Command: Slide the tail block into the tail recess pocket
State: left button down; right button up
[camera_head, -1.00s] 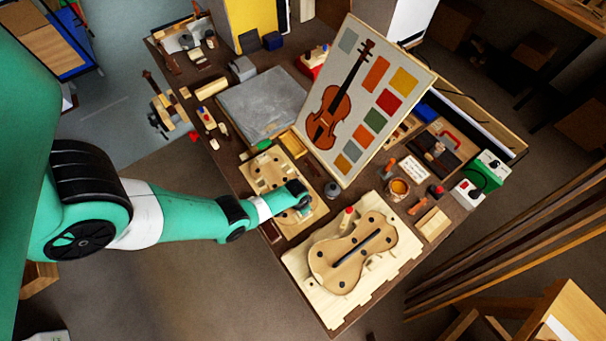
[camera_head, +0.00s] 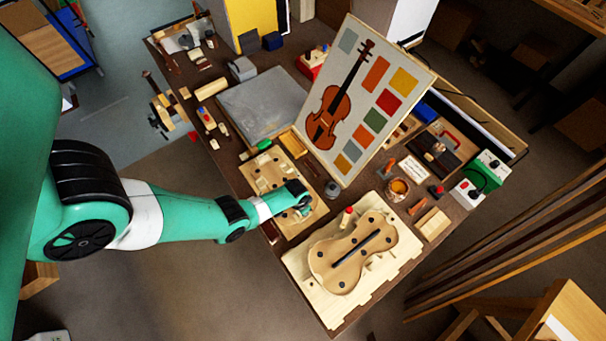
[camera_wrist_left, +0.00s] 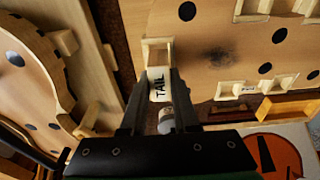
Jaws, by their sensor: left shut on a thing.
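The tail block (camera_wrist_left: 158,86) is a pale block marked "TAIL" in the left wrist view. My left gripper (camera_wrist_left: 157,82) is shut on it, with one black finger on each side. The block's far end is at the mouth of a small wooden-walled pocket (camera_wrist_left: 157,44) at the edge of a light wooden board. I cannot tell how far it reaches inside. In the head view my left gripper (camera_head: 299,192) is over the right side of that board (camera_head: 262,182), and the block is hidden there. My right gripper is not in view.
A violin body (camera_head: 352,262) lies in a pale cradle board (camera_head: 310,290) to the right. A tilted colour chart with a violin picture (camera_head: 360,100) stands behind. A white-ended cylinder (camera_wrist_left: 166,122) shows between the fingers. A small jar (camera_head: 332,190) stands near the gripper.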

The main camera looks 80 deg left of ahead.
pick_arm(q)
jog(key=shift+f+b, duration=1.25)
jog(key=c, duration=0.6)
grip_release()
jog(key=r+p, duration=0.4)
jog(key=s+r+p, duration=0.1)
jog(key=r+p, duration=0.2)
jog(key=p, duration=0.1)
jog(key=r+p, duration=0.4)
jog(key=shift+s+d+r, duration=0.15)
jog(key=shift+d+r, duration=0.05)
jog(key=shift+r, duration=0.15)
jog(key=shift+f, duration=0.1)
